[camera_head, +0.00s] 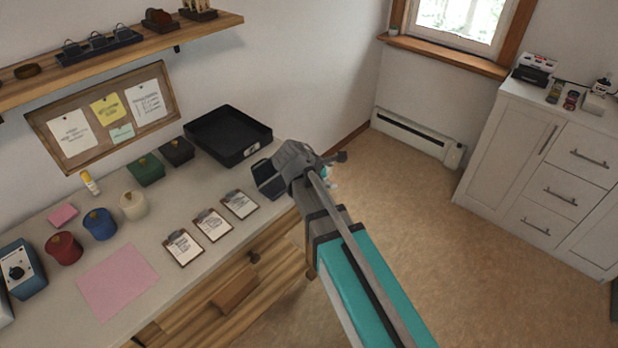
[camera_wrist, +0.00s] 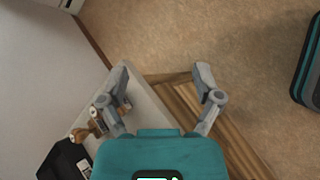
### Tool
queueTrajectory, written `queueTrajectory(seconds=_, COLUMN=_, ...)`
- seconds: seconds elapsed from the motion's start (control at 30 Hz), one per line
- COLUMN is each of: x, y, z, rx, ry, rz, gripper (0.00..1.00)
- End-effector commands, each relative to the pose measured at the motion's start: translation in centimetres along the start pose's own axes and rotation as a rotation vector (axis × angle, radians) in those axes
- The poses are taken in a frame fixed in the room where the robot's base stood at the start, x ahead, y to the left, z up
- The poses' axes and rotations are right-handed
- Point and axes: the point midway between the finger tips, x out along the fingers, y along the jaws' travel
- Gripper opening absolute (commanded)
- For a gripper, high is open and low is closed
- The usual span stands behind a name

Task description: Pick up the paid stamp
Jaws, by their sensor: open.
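My gripper (camera_wrist: 162,72) is open and empty in the wrist view, its two fingers spread wide above the counter's end. Small wooden-handled objects that look like stamps (camera_wrist: 82,133) stand on the counter beside the left finger, partly covered by it. I cannot read any label, so I cannot tell which is the paid stamp. In the head view my arm and wrist hide that part of the counter. A dark, open-looking object (camera_head: 267,180) shows just left of my wrist there.
The counter (camera_head: 190,210) holds a black tray (camera_head: 228,136), several clipboards (camera_head: 213,225), colored lidded pots (camera_head: 99,224) and a pink sheet (camera_head: 117,281). A shelf (camera_head: 120,52) and a pinboard (camera_head: 107,115) are on the wall. Open floor (camera_head: 415,205) lies between counter and white cabinet (camera_head: 545,175).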

Motion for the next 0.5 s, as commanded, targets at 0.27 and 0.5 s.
queueTrajectory(seconds=0.27, x=-1.2, y=2.5, z=-8.4, rx=-0.416, ry=-0.148, rz=0.192, gripper=0.83)
queueTrajectory(seconds=0.5, x=-3.4, y=3.8, z=-12.7, rx=-0.656, ry=-0.266, rz=0.29, gripper=0.83)
